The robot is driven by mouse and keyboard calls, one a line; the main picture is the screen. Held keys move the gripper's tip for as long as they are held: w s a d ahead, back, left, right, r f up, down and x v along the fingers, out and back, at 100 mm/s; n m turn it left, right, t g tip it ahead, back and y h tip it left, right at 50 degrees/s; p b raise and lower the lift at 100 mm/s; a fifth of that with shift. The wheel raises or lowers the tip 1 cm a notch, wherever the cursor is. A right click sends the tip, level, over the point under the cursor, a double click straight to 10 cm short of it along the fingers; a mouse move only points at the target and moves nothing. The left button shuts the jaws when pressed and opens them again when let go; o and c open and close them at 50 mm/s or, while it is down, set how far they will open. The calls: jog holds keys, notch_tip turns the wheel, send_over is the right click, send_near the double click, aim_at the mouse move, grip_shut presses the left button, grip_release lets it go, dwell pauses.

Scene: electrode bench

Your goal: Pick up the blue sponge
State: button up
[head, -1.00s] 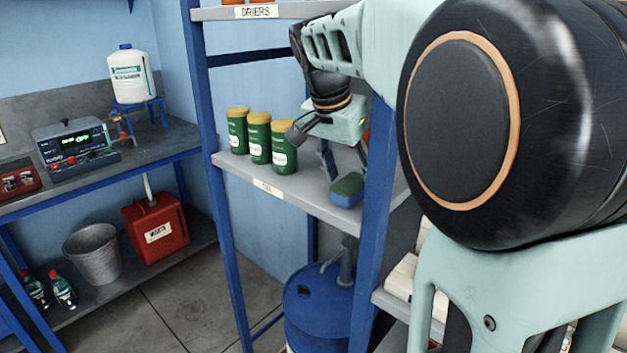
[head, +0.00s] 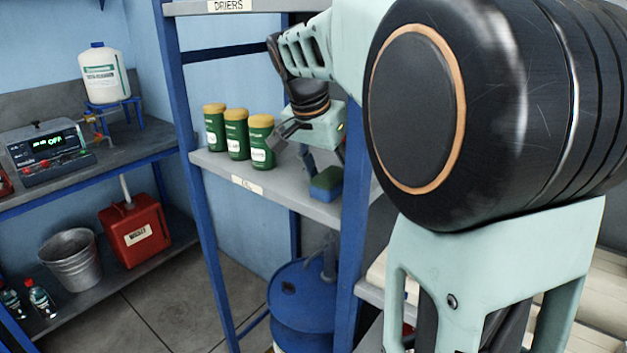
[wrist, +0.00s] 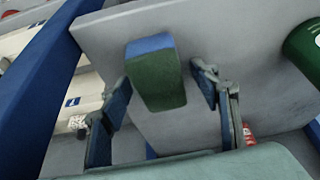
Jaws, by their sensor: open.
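The blue sponge (head: 324,187) lies on the grey middle shelf, near its right end, with a green layer on top of the blue one. In the wrist view the sponge (wrist: 156,80) shows its green face and a blue strip along its far edge. My gripper (head: 296,147) is open and empty, above and slightly left of the sponge in the head view. In the wrist view my gripper (wrist: 164,82) has one finger on each side of the sponge, with visible gaps. I cannot tell how far above it the fingertips are.
Green tins with yellow lids (head: 236,135) stand on the same shelf (head: 284,196), left of the gripper. A blue rack post (head: 354,225) rises close to the right of the sponge. A blue drum (head: 309,305) stands below.

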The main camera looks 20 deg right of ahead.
jog(key=c, duration=0.8)
jog(key=shift+r, duration=0.15)
